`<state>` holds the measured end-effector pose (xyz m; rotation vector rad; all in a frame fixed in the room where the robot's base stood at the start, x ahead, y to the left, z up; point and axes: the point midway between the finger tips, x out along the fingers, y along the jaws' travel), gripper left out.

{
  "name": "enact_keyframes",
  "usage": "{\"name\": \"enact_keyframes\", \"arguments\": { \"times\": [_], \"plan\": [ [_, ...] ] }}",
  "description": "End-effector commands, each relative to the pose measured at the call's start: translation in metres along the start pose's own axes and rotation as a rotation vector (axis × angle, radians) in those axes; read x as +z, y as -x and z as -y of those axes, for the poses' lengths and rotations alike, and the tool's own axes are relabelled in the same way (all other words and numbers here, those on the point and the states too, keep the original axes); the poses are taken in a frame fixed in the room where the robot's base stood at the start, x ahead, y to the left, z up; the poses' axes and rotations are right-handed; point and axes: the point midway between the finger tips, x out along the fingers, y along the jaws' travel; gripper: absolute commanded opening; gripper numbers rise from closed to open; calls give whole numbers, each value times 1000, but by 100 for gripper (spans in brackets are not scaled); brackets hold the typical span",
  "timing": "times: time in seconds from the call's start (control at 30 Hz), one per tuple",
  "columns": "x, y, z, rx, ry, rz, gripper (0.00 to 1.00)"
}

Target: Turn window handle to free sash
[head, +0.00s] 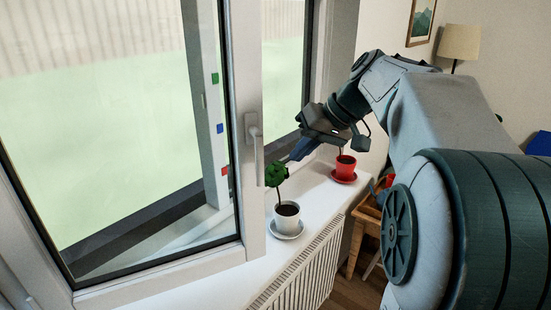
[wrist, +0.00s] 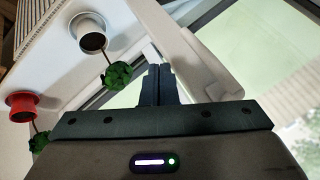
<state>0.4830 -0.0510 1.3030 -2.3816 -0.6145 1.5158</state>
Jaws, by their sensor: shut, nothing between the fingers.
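The white window handle (head: 256,145) sits on the upright edge of the white window sash (head: 247,215) in the head view, with its lever hanging straight down. My gripper (head: 291,158) is to the right of the lever, just above the sill and behind the near plant. It appears apart from the handle. In the wrist view my gripper (wrist: 157,70) has its two dark fingers together with nothing between them. A long white bar (wrist: 205,72) runs diagonally just right of the fingers; I cannot tell whether it is the handle or part of the frame.
A plant in a white pot (head: 288,217) stands on the sill (head: 215,285), close below my gripper. A plant in a red pot (head: 345,166) stands farther back under my wrist. A radiator (head: 300,275) is below the sill. Green, blue and red squares mark a post (head: 205,120) behind the glass.

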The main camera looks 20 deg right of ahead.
Motion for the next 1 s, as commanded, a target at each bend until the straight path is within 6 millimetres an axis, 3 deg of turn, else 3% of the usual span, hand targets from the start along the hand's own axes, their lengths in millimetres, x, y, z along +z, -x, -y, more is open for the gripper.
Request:
{"name": "enact_keyframes", "arguments": {
  "times": [0.13,0.2,0.4,1.0],
  "plan": [
    [0,-30,1,-2,-2,4,0],
    [-1,-32,16,-2,4,2,0],
    [0,-43,32,0,1,1,0],
    [1,-50,40,-19,-1,4,0]
  ]
}}
